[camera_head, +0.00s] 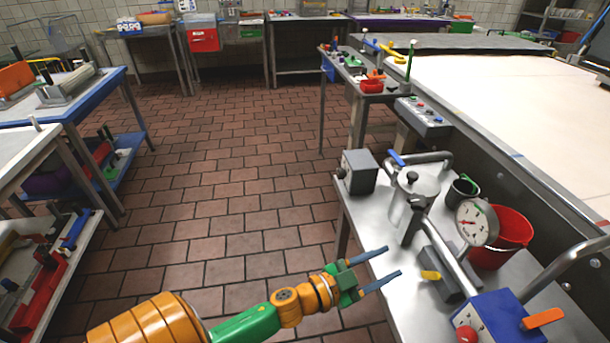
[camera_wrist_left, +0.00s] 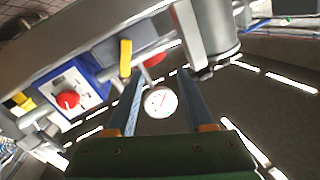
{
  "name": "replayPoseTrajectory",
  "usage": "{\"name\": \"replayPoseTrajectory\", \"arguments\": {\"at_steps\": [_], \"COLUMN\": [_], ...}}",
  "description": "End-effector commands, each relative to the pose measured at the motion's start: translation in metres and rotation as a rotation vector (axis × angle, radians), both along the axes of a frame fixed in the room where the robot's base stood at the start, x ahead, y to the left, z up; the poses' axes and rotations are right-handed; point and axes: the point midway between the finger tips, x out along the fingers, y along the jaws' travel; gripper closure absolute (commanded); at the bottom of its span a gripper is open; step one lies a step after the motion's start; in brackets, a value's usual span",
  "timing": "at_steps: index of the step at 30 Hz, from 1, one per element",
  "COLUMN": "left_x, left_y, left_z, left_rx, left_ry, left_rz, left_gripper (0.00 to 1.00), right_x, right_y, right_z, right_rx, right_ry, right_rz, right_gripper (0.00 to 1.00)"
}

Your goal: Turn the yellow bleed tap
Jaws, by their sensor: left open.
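The yellow bleed tap (camera_head: 430,275) is a small yellow handle on a grey block (camera_head: 452,272) on the steel bench at the right. It also shows upright in the left wrist view (camera_wrist_left: 125,57), left of the fingers. My left gripper (camera_head: 393,263) is open, with its two blue-grey fingers pointing right at the bench's near edge. In the head view the fingertips are left of the tap and apart from it. Nothing is between the fingers; a round dial shows beyond them in the left wrist view (camera_wrist_left: 160,102). My right gripper is not in view.
A steel pot (camera_head: 412,205), a dial gauge (camera_head: 477,222) and a red bucket (camera_head: 505,240) stand close to the tap. A blue box (camera_head: 500,318) with a red knob and orange lever sits nearer. The tiled floor left of the bench is clear.

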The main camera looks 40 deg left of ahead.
Motion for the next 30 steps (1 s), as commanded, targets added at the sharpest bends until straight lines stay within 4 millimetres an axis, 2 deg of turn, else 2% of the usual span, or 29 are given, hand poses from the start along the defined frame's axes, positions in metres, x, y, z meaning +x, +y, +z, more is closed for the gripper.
{"name": "replayPoseTrajectory", "arguments": {"at_steps": [2, 6, 12, 20, 30], "left_x": [0.002, -0.008, -0.043, -0.098, -0.165], "left_y": [0.018, 0.048, 0.066, 0.061, 0.038], "left_z": [-0.002, -0.02, -0.06, -0.109, -0.173], "left_rx": [-0.012, -0.021, -0.009, 0.03, 0.091], "left_ry": [0.052, 0.216, 0.494, 0.827, 1.175], "left_rz": [0.136, 0.352, 0.509, 0.547, 0.472], "left_gripper": [0.47, 0.47, 0.47, 0.47, 0.47], "right_x": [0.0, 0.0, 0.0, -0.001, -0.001], "right_y": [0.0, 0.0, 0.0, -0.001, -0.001], "right_z": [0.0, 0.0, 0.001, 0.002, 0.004], "right_rx": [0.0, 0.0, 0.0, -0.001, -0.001], "right_ry": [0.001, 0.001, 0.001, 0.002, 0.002], "right_rz": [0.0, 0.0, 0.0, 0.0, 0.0], "right_gripper": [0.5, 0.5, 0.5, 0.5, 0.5]}}
